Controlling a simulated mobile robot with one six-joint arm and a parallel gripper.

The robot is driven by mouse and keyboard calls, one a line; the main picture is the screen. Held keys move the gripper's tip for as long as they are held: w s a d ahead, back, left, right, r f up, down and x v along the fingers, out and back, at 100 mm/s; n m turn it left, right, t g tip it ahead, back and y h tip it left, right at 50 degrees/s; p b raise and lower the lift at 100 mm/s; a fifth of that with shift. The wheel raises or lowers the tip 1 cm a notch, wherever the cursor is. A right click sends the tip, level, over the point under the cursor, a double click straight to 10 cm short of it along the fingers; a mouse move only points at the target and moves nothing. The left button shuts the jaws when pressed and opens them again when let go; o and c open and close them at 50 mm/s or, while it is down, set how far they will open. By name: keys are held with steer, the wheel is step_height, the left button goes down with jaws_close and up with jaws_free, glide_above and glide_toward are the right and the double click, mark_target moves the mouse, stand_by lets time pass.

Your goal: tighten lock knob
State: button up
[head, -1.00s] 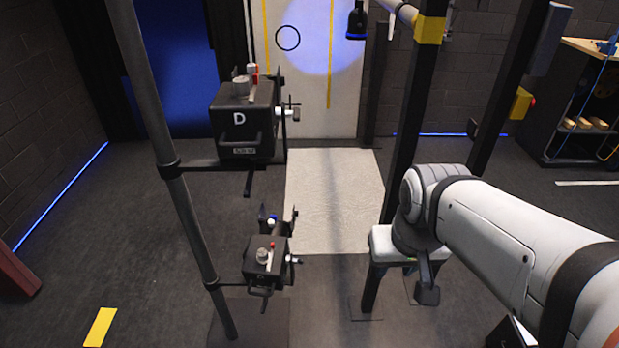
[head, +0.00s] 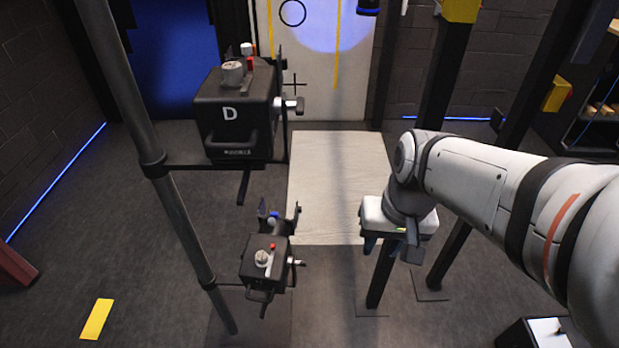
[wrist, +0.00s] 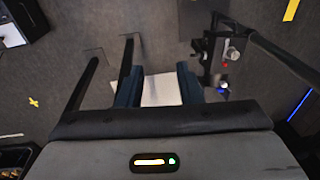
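A black lamp box marked D (head: 205,120) is clamped to a vertical pole in the head view. It has a grey knob (head: 232,73) on top and a pale knob on a side stem (head: 290,104) at its right. A smaller black box (head: 258,272) hangs lower, with a pale top knob (head: 262,258) and a red button; it also shows in the wrist view (wrist: 219,62). Which knob is the lock knob, I cannot tell. My gripper (head: 390,247) is right of both boxes, touching neither. Its blue fingers stand apart and empty in the wrist view (wrist: 160,88).
The pole (head: 178,215) rises left of the boxes. Dark posts (head: 440,110) stand behind and right of my arm. A pale floor panel (head: 325,185) lies between. The floor between the lower box and my gripper is clear.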

steer(key=w+a+f+m+g+y+b, duration=0.1)
steer(key=a+f+g+y+b, duration=0.1)
steer(key=f+b, duration=0.3)
steer(key=w+a+f+m+g+y+b, duration=0.1)
steer(key=a+f+m+g+y+b, duration=0.1)
steer(key=f, duration=0.6)
steer(key=m+t+y+b, duration=0.6)
steer(key=m+y+b, duration=0.5)
steer(key=y+b, duration=0.3)
glide_toward(300, 264)
steer(key=w+f+h+b, duration=0.1)
steer(key=w+a+b, duration=0.1)
steer(key=a+b, duration=0.1)
steer(key=a, duration=0.4)
steer(key=shift+w+a, duration=0.25)
steer(key=shift+a, duration=0.05)
jaws_close()
